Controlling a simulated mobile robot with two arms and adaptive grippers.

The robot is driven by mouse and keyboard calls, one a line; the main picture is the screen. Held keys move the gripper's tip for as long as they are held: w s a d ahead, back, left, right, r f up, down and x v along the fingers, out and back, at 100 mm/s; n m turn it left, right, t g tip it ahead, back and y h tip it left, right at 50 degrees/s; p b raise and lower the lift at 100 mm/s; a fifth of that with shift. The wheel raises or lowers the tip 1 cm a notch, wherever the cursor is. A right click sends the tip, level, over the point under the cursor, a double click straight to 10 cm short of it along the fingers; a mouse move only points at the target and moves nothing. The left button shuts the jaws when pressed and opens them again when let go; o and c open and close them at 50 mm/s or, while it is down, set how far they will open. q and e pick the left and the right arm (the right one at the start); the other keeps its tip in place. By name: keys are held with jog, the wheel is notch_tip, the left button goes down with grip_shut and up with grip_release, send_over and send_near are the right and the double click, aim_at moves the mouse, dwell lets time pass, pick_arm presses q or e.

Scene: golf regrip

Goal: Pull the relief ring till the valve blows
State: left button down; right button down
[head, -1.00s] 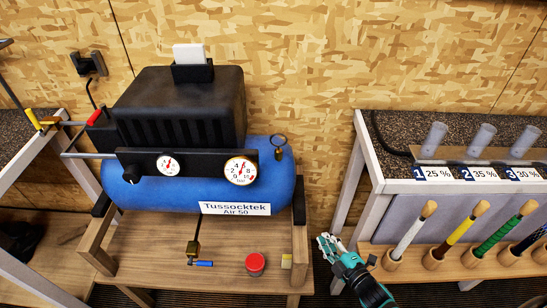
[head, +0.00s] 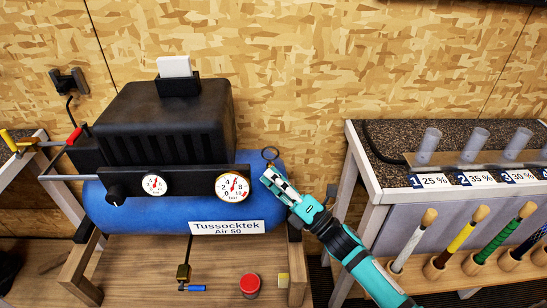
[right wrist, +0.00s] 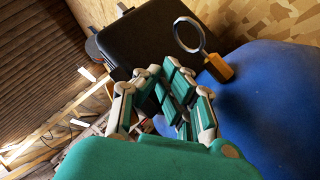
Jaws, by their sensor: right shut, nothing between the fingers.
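The relief ring (head: 270,153) stands on top of the right end of the blue air tank (head: 150,215). In the right wrist view the ring (right wrist: 189,35) is a grey loop on a brass valve (right wrist: 219,67), beyond and to the right of the fingers. My right gripper (head: 270,176) is just below the ring in the head view, in front of the tank's end and hiding the valve body. Its fingers (right wrist: 172,78) are shut and empty, apart from the ring. My left gripper is not in view.
A black motor cover (head: 165,120) and a gauge panel (head: 180,185) sit on the tank. A red cap (head: 250,285) and a blue-handled drain valve (head: 195,288) are low in front. A rack of clubs (head: 410,237) stands on the right.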

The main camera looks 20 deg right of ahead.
jog(key=shift+w+d+r+p, duration=0.25)
jog(key=shift+w+r, duration=0.3)
jog(key=shift+w, duration=0.25)
jog(key=shift+w+d+r+p, duration=0.15)
jog(key=shift+w+d+r, duration=0.1)
jog(key=shift+w+r, duration=0.4)
jog(key=shift+w+f, duration=0.1)
jog(key=shift+f, duration=0.05)
jog(key=shift+r, duration=0.65)
